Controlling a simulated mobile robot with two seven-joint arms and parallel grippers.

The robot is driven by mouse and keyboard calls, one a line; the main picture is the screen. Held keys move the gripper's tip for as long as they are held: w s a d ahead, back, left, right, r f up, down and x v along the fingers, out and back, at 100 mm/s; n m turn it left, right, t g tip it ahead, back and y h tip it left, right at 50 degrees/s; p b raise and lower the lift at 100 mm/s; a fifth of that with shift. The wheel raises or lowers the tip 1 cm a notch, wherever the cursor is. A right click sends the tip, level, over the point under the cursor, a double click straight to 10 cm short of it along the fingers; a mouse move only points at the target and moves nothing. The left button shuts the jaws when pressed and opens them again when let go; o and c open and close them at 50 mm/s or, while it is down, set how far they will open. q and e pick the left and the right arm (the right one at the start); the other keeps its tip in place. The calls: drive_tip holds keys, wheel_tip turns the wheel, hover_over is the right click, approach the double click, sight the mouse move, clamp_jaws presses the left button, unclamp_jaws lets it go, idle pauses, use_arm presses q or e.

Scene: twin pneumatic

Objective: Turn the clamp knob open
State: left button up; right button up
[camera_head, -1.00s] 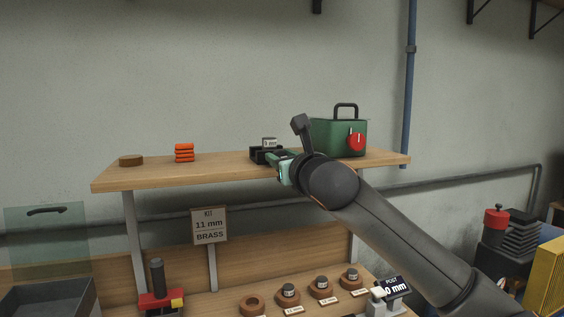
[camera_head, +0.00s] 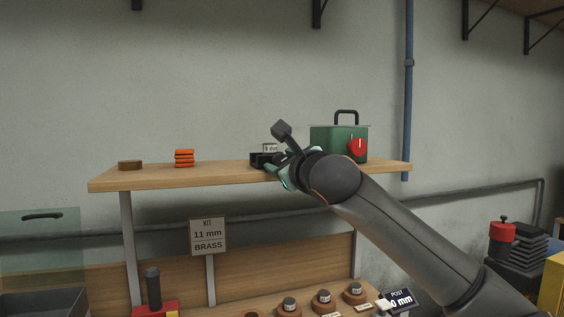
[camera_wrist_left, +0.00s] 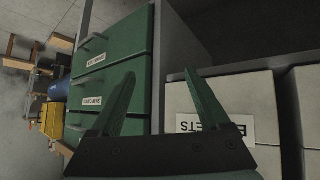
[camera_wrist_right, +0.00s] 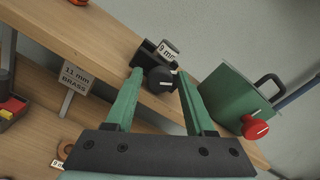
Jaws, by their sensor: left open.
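A black clamp block (camera_wrist_right: 147,52) sits near the shelf's front edge and holds a grey piece labelled 9 mm (camera_wrist_right: 168,50). A round black knob (camera_wrist_right: 160,80) sticks out from its front. My right gripper (camera_wrist_right: 159,74) is open, its green fingertips showing on either side of the knob; whether they touch it I cannot tell. In the head view the clamp block (camera_head: 258,160) is partly hidden by my right gripper (camera_head: 271,169). My left gripper (camera_wrist_left: 163,82) is open and empty, in front of green drawers (camera_wrist_left: 115,57) and pale boxes, away from the clamp.
A green box (camera_head: 322,143) with a handle and a red knob (camera_head: 358,147) stands close to the right of the clamp. Orange pieces (camera_head: 184,158) and a brown disc (camera_head: 130,165) lie left on the shelf (camera_head: 215,176). A kit sign (camera_head: 208,236) stands below.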

drive_tip(key=shift+o, duration=0.6)
